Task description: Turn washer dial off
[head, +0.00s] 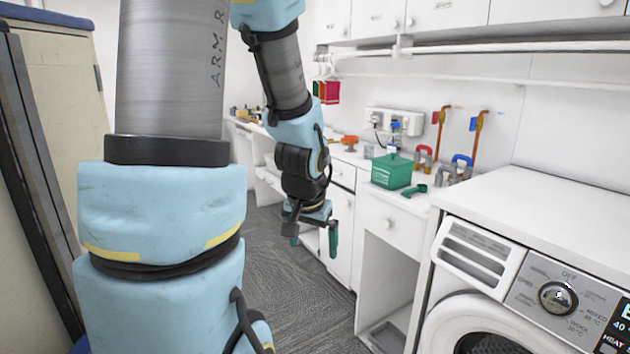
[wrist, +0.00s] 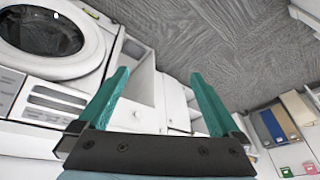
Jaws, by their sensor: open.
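The washer (head: 480,270) stands at the right in the head view, with a white top and a round door at its lower front. Its silver dial (head: 558,297) sits on a grey panel, with "OFF" printed above it. The dial's exact pointing is too small to tell. My gripper (head: 314,243) hangs over the floor in front of the cabinets, left of the washer and well apart from the dial. In the wrist view my gripper (wrist: 158,105) has its two green fingers wide apart with nothing between them. The washer door (wrist: 45,35) shows there at upper left; the dial is not visible.
A white counter (head: 405,204) left of the washer holds a green box (head: 391,171) and a green scoop (head: 413,191). An open cubby (head: 388,280) lies below it. Copper pipes with taps (head: 478,135) are on the wall. Grey carpet (head: 290,290) is clear below my gripper.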

